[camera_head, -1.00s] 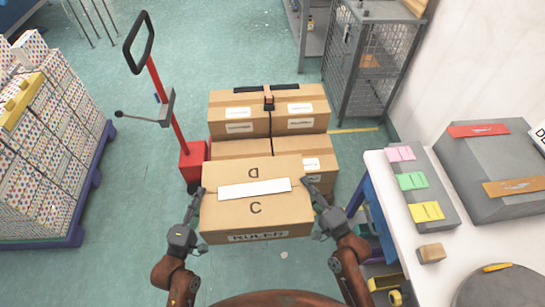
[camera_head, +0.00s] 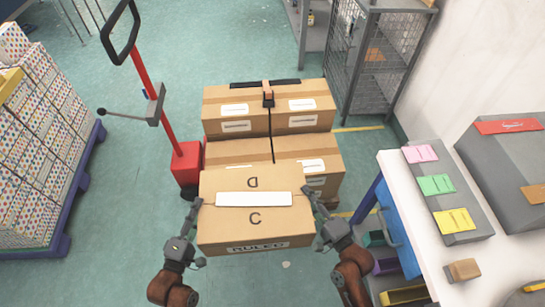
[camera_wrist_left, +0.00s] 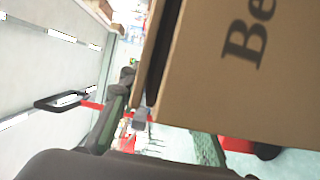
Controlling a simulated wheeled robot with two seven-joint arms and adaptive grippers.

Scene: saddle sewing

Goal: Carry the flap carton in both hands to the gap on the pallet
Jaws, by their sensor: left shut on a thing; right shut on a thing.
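The flap carton (camera_head: 255,228) is a brown box with a white strip across its top, the letters D and C, and a label on its near face. My left gripper (camera_head: 193,205) is shut on its left side, and my right gripper (camera_head: 313,197) is shut on its right side. The carton is held about level in front of the stacked cartons (camera_head: 225,152) and hides their near part. In the left wrist view the carton (camera_wrist_left: 245,75) fills the upper right. The gap and the pallet under the stack cannot be made out.
A red pallet jack (camera_head: 186,165) stands left of the stack. A white table (camera_head: 430,255) with coloured pads is close on the right. A wire cage (camera_head: 378,70) stands behind. A blue pallet (camera_head: 75,205) with dotted boxes is at the left. Floor between is clear.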

